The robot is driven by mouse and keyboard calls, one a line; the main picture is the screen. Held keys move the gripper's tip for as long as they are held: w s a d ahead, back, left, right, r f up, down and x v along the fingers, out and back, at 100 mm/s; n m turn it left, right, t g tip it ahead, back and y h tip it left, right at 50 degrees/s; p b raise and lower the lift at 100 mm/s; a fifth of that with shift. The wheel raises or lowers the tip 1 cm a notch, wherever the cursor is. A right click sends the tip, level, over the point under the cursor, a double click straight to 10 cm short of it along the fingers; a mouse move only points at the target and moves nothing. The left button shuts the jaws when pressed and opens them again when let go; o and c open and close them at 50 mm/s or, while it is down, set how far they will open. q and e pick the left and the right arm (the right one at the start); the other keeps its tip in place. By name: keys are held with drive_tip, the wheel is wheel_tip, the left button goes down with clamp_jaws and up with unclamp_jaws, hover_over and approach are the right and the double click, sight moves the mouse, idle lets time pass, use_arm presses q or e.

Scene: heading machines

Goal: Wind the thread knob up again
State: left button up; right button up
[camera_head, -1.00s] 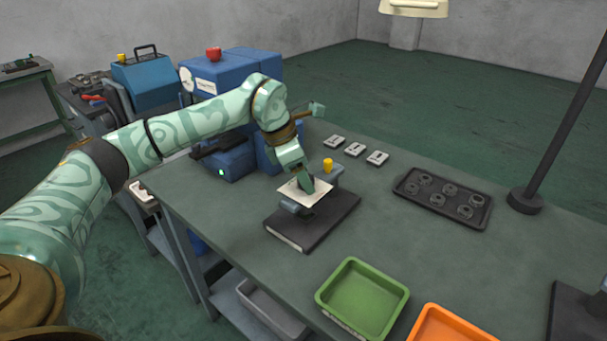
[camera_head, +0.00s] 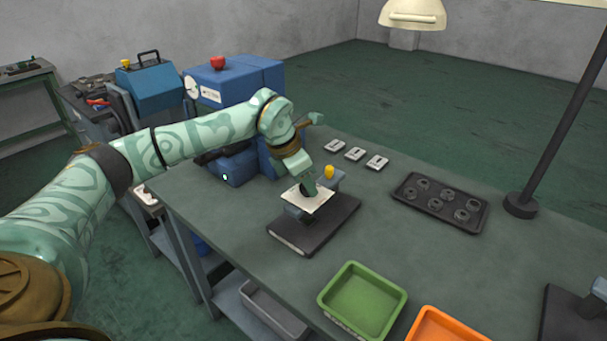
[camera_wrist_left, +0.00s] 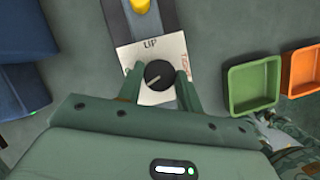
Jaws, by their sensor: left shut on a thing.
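The thread knob (camera_wrist_left: 159,75) is a round black knob with a pale pointer line, on a white dial plate (camera_wrist_left: 186,54) with printed lettering. My left gripper (camera_wrist_left: 159,88) has one finger on each side of the knob and is shut on it. In the head view the plate (camera_head: 322,202) sits on a grey device above a dark base (camera_head: 332,222) on the bench. There my left gripper (camera_head: 309,189) reaches down onto the plate and hides the knob. My right gripper is not in view.
A yellow knob (camera_head: 329,171) stands just behind the plate. A blue machine (camera_head: 235,82) is behind my left arm. Three small white cards lie on the bench, left of a black tray (camera_head: 408,196) of rings. Green (camera_head: 363,302) and orange (camera_head: 440,327) bins are in front.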

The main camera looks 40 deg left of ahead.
use_arm(q)
drive_tip(key=n+p, duration=0.2)
drive_tip(key=shift+d+r+n+t+y+p, duration=0.1)
drive_tip(key=shift+r+n+t+y+p, duration=0.2)
drive_tip(key=shift+r+n+y+p, duration=0.1)
drive_tip(key=n+y+p, duration=0.1)
drive_tip(key=n+p, duration=0.1)
drive_tip(key=n, duration=0.1)
drive_tip(key=shift+d+f+n+p, duration=0.1)
drive_tip(key=shift+n+p, duration=0.2)
drive_tip(key=shift+p, duration=0.1)
drive_tip(key=n+y+p, duration=0.2)
drive_tip(key=n, duration=0.2)
drive_tip(key=shift+d+p, duration=0.1)
drive_tip(key=shift+p, duration=0.3)
drive_tip(key=shift+w+f+n+g+y+p, duration=0.1)
drive_tip(key=shift+n+g+y+p, duration=0.2)
drive_tip(key=shift+n, duration=0.55)
drive_tip(key=shift+f+n+g+y+p, duration=0.1)
drive_tip(key=shift+n+y+p, duration=0.25)
drive_tip(key=shift+n, duration=0.5)
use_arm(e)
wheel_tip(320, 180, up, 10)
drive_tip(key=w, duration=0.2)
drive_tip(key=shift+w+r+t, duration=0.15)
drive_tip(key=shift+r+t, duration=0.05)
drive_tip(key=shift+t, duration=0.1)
use_arm(q)
drive_tip(key=o, duration=1)
